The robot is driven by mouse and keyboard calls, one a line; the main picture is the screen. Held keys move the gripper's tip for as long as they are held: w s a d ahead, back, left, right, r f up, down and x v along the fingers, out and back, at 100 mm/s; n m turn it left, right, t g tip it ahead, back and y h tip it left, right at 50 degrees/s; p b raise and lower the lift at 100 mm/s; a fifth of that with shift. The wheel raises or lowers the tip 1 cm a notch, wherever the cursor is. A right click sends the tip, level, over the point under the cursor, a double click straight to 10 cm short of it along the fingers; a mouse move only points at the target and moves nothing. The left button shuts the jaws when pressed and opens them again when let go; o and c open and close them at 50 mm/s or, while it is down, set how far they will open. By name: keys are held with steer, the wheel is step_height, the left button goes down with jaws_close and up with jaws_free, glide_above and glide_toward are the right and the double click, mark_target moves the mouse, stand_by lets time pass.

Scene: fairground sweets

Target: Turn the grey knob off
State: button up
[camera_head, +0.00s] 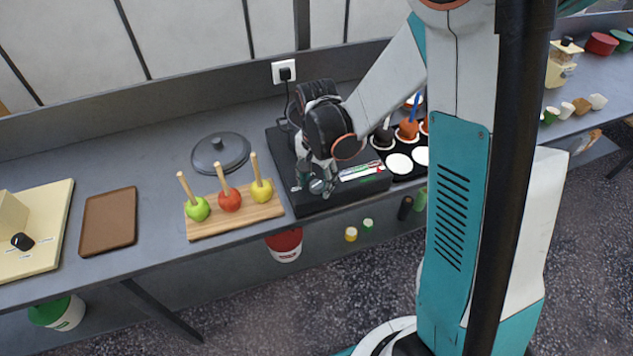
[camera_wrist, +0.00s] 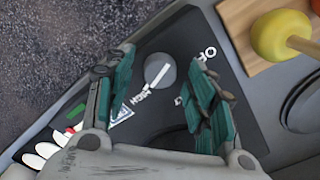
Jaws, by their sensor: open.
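The grey knob (camera_wrist: 160,70) is a round dial with a white pointer line, on the front panel of a black appliance (camera_wrist: 180,38). The line slants towards the printed HIGH, and OFF is printed on the other side of the knob. My gripper (camera_wrist: 161,58) is open, with one teal finger on each side of the knob and visible gaps between. In the head view my gripper (camera_head: 316,178) is low over the front of the black appliance (camera_head: 345,196), and the knob (camera_head: 316,187) shows between its fingers. Contact is not visible.
A wooden board (camera_head: 236,219) with three apples on sticks stands left of the appliance, with a dark round lid (camera_head: 221,153) behind it. A black tray (camera_head: 391,160) with cups is to the right. A brown tray (camera_head: 109,221) lies farther left.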

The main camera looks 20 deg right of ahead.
steer(key=shift+f, duration=0.15)
steer(key=shift+c, duration=0.6)
steer(key=c, duration=1)
